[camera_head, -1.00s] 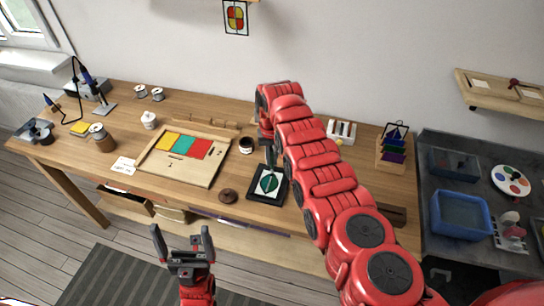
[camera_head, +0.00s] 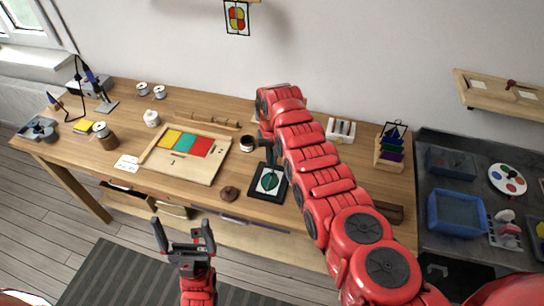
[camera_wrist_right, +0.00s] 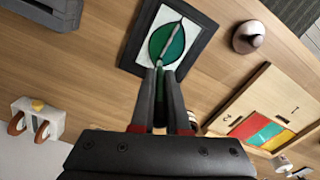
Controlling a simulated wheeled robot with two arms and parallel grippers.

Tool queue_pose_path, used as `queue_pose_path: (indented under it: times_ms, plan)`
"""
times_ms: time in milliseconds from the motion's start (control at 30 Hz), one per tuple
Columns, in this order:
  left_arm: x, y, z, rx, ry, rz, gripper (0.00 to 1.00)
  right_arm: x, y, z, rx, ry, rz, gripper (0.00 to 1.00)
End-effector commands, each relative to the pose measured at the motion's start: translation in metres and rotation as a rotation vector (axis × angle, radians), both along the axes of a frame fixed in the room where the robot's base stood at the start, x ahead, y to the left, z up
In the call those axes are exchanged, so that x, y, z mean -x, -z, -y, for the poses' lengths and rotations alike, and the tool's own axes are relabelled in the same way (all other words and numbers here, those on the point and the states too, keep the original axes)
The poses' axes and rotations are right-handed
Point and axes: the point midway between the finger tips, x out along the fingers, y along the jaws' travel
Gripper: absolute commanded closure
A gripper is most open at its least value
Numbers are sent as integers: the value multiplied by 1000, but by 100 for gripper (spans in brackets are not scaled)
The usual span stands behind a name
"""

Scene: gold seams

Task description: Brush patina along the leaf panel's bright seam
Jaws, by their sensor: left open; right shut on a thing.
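The leaf panel (camera_head: 283,188) lies flat near the bench's front edge, a green leaf on white in a dark frame. It also shows in the right wrist view (camera_wrist_right: 203,48), where a pale grey seam (camera_wrist_right: 173,38) runs along the leaf's middle. My right gripper (camera_wrist_right: 161,78) is shut on a slim brush (camera_wrist_right: 159,68), whose tip is over the leaf at the seam's near end. I cannot tell whether it touches. In the head view my right gripper (camera_head: 269,155) is above the panel's far edge. My left gripper (camera_head: 184,235) is open and empty in front of the bench.
A dark jar (camera_head: 247,144) stands left of my right gripper. A round brown object (camera_head: 229,193) lies left of the panel. A wooden board with coloured tiles (camera_head: 185,161) lies further left. A white rack (camera_head: 341,130) stands behind right.

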Motion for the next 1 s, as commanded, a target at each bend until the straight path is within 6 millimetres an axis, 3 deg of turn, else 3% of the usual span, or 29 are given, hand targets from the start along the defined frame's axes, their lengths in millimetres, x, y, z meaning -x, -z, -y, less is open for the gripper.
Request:
queue_pose_path:
  times_ms: [1000]
  plan:
    - [0,-22,0,0,0,0,0,7,-2,-3,0,0,2,100]
